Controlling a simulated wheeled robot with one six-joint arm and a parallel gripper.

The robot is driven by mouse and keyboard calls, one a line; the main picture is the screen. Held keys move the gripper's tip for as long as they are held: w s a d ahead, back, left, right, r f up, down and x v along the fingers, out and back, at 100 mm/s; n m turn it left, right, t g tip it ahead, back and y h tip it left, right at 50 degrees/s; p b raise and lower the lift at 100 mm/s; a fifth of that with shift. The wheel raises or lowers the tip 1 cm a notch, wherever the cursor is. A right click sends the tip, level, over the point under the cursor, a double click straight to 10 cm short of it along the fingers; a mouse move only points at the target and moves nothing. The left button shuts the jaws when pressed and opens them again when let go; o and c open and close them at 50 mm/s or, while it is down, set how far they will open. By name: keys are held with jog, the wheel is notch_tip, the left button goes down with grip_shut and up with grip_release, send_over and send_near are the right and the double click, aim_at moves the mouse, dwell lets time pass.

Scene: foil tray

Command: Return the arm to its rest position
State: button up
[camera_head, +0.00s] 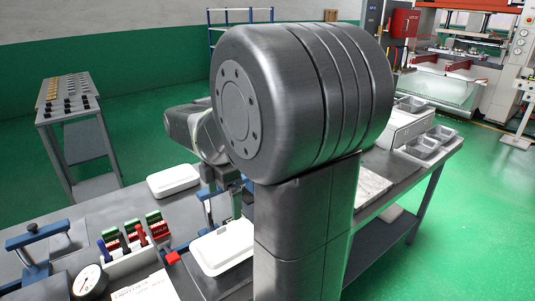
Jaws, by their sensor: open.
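My arm fills the middle of the head view, with its large dark joint and column in front of the table. My gripper (224,192) shows only in part below the wrist, left of the column, above the table between two white lidded trays. It is open, and I see nothing held in it. One white tray (173,180) lies at the back left of it, and the other white tray (224,248) lies in front of it. Much of the table behind my arm is hidden.
Silver foil trays (432,143) stand at the table's right end. A box of coloured markers (131,258), a round gauge (88,281) and a blue clamp (28,255) occupy the left front. A side table (62,118) with small parts stands at the back left.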

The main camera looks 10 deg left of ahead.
aim_at(229, 241)
notch_tip(229, 241, down, 14)
jog(key=shift+r, duration=0.1)
notch_tip(229, 241, up, 2)
jog(key=shift+r+p, duration=0.2)
jog(key=shift+p, duration=0.75)
jog(key=shift+r+p, duration=0.45)
jog(key=shift+r, duration=0.25)
jog(key=shift+f, duration=0.15)
